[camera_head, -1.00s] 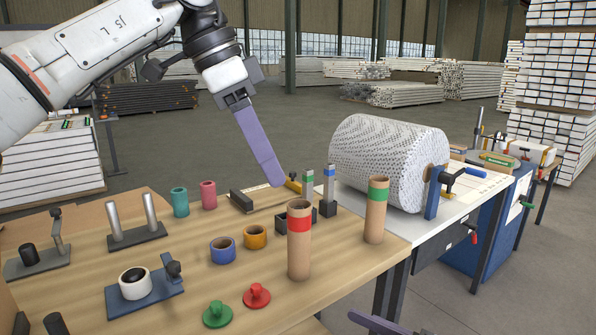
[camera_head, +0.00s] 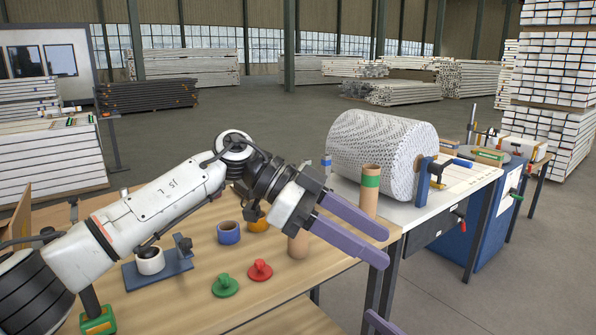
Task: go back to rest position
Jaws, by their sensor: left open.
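My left arm reaches in from the left, low over the wooden table (camera_head: 190,298). My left gripper (camera_head: 385,248) has its two long purple fingers apart, with nothing between them. They point right, past the table's right edge. A tube with a green band (camera_head: 370,190) stands upright just beyond the fingers. Of my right gripper (camera_head: 380,322), only a purple finger piece shows at the bottom edge, so its opening is hidden.
A green knob (camera_head: 225,285), a red knob (camera_head: 260,270) and a blue ring (camera_head: 229,233) lie on the table. A blue fixture (camera_head: 160,268) is beside my arm. A large white roll (camera_head: 383,152) rests on the white bench. My arm hides the table's far left.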

